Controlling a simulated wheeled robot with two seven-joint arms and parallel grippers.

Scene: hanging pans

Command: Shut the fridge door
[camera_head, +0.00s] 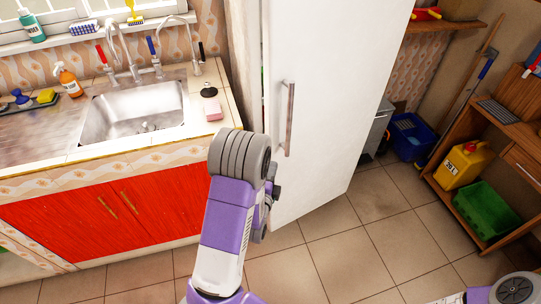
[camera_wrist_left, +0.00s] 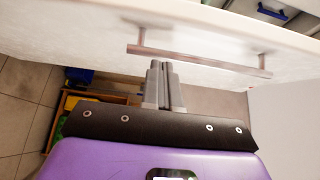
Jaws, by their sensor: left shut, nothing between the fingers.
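The fridge door (camera_head: 335,75) is a tall white panel in the middle of the head view, standing out at an angle into the room. A narrow gap shows along its left edge. Its metal bar handle (camera_head: 290,120) is on the face toward me, and the handle also crosses the left wrist view (camera_wrist_left: 205,60). My left gripper (camera_head: 274,190) is low by the door face, partly hidden by my wrist. In the left wrist view its fingers (camera_wrist_left: 163,66) are together and empty, with tips at the handle bar; I cannot tell whether they touch. My right gripper is out of view.
A counter with a sink (camera_head: 130,112) and red cabinets (camera_head: 95,215) is left of the door. A wooden shelf unit with a yellow canister (camera_head: 463,163) and green bin (camera_head: 487,210) is at the right. A blue bucket (camera_head: 412,138) stands behind. Tiled floor (camera_head: 350,245) is clear in front.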

